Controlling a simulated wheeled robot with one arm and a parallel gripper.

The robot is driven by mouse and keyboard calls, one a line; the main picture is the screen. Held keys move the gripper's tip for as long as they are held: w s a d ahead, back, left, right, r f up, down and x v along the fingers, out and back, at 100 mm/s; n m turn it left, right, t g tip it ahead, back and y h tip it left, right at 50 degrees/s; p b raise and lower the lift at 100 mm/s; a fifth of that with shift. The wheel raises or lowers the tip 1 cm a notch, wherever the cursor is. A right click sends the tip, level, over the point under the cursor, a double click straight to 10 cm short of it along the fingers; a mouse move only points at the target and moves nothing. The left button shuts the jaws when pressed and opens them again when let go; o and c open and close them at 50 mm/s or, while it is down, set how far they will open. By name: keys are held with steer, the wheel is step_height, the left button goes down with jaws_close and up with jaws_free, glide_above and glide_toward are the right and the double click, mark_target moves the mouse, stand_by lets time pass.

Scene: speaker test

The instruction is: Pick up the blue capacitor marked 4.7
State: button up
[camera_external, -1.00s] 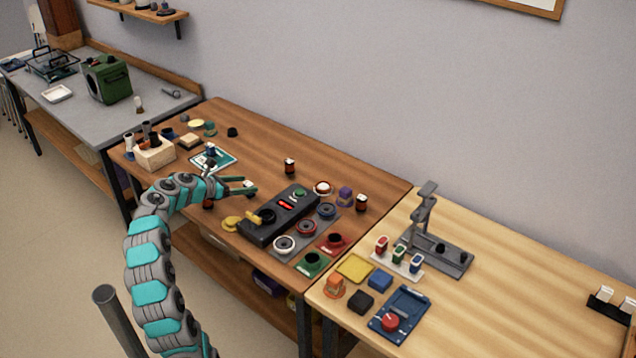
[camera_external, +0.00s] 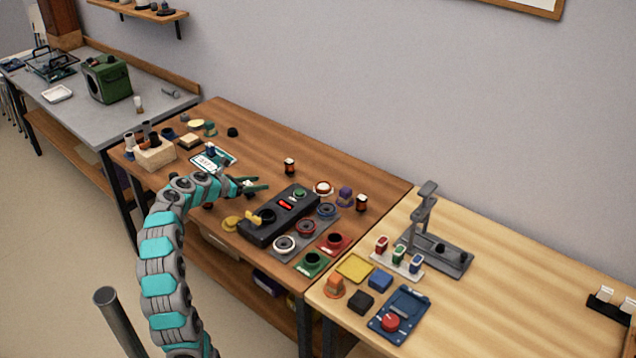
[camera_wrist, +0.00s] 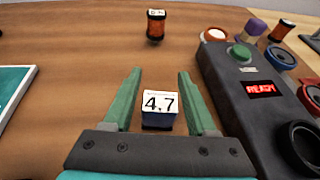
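The capacitor marked 4.7 (camera_wrist: 160,118) stands upright on the brown table in the wrist view. It has a white label top with black digits and a dark blue body, partly hidden behind my wrist plate. My gripper (camera_wrist: 160,73) is open, with one green finger on each side of the capacitor. A gap of table shows between each finger and the capacitor. In the external view my gripper (camera_external: 262,184) is low over the table, left of the black tester. The capacitor is too small there to make out clearly.
The black tester (camera_external: 280,215) with a red lit display stands close on the right; its display shows in the wrist view (camera_wrist: 264,89). An orange-and-black component (camera_wrist: 156,27) stands ahead. A teal-edged card (camera_wrist: 14,90) lies left. Table (camera_wrist: 75,60) between card and fingers is clear.

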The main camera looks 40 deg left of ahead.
jaws_close()
stand_by(0.4)
